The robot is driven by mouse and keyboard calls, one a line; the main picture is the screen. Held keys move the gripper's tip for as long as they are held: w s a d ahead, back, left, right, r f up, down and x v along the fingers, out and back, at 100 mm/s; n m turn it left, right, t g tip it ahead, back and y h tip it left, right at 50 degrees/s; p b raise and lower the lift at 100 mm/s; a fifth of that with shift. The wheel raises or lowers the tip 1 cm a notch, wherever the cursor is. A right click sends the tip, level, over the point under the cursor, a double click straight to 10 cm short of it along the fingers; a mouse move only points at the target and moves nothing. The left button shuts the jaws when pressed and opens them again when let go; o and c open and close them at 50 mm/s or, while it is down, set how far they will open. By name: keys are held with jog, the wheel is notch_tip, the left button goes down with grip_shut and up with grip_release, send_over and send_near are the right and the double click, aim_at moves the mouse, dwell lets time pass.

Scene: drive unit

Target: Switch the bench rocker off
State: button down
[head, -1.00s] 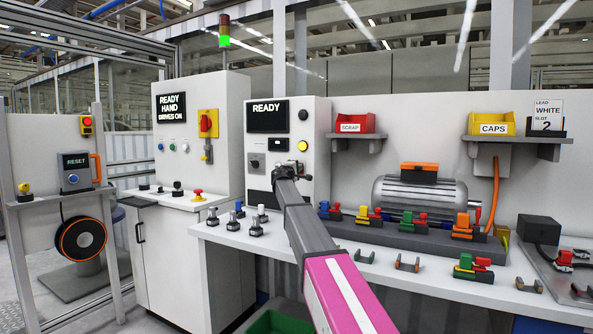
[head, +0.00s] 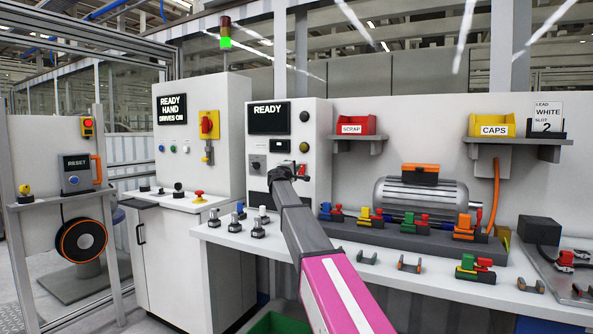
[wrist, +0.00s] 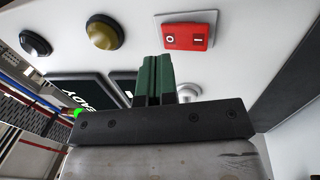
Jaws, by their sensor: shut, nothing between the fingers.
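I cannot tell which half is pressed in. It shows as a small red patch in the head view (head: 303,172), at the right of the bench panel. My gripper (wrist: 154,56) has its dark green fingers shut and empty, beside the rocker and apart from it in the wrist view. In the head view my gripper (head: 284,171) is in front of the panel, left of the rocker, its fingertips unclear.
The bench panel (head: 317,113) has a READY display (head: 269,117), a black button (head: 304,117), an unlit amber lamp (head: 304,146) and a grey selector (head: 257,164). Several connectors and a motor (head: 425,193) stand to the right on the bench.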

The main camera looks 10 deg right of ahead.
jog(key=s+a+r, duration=0.1)
jog(key=s+a, duration=0.4)
jog(key=s, duration=0.2)
jog(key=shift+s+a+r, duration=0.25)
jog(key=shift+s, duration=0.1)
